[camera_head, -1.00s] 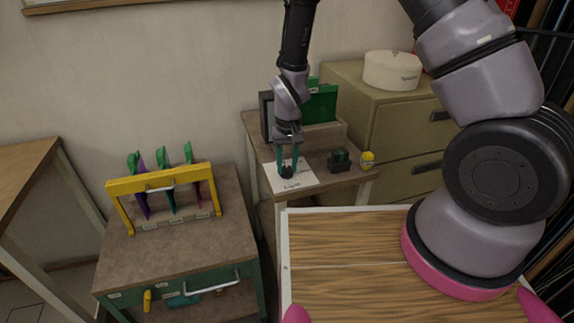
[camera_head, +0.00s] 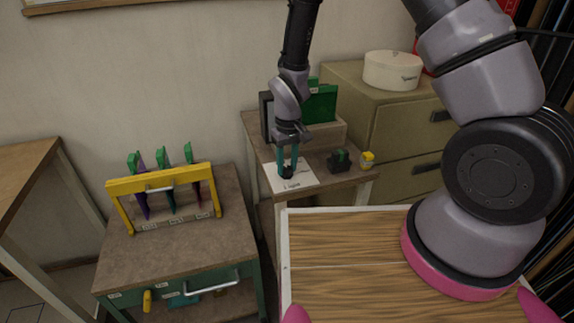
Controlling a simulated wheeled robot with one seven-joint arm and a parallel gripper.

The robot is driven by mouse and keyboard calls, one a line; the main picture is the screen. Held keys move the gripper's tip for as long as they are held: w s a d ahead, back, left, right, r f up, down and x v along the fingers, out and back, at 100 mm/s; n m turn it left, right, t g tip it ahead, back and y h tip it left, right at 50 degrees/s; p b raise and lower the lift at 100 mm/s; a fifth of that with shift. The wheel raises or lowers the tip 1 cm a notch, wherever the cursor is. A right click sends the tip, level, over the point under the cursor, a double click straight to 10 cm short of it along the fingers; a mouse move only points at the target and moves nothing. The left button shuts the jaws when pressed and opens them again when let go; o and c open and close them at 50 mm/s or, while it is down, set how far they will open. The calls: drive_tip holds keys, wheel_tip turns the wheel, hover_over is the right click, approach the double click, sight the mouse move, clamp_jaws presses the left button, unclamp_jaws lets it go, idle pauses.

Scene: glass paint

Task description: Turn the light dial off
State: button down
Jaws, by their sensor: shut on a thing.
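The light dial (camera_head: 286,173) is a small black knob on a white sheet (camera_head: 302,181) with the printed word "Light", on the small table in the middle of the view. My gripper (camera_head: 287,168) points down from above, with its teal fingers around the dial. It is shut on the dial. The fingers hide part of the knob, and I cannot read its pointer or setting.
A black-and-green block (camera_head: 339,161) and a small yellow-topped jar (camera_head: 367,160) stand right of the sheet. A green panel (camera_head: 321,103) stands behind. A yellow rack (camera_head: 162,186) sits on the left cabinet. A wooden board (camera_head: 345,250) lies in front.

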drive_tip(key=c, duration=0.5)
unclamp_jaws()
wheel_tip(320, 180, up, 11)
drive_tip(key=shift+d, duration=0.15)
drive_tip(key=shift+f, duration=0.1)
wheel_tip(320, 180, up, 18)
drive_tip(key=m+t+y, duration=0.2)
drive_tip(key=m+t, duration=0.1)
drive_tip(key=m, duration=0.1)
hover_over(288, 167)
drive_tip(key=d, duration=1.1)
drive_tip(key=s+d+r+m+t, duration=0.4)
drive_tip(key=s+d+r+m, duration=0.1)
drive_tip(key=s+d+r, duration=0.6)
drive_tip(key=v, duration=0.3)
drive_tip(key=shift+r, duration=0.2)
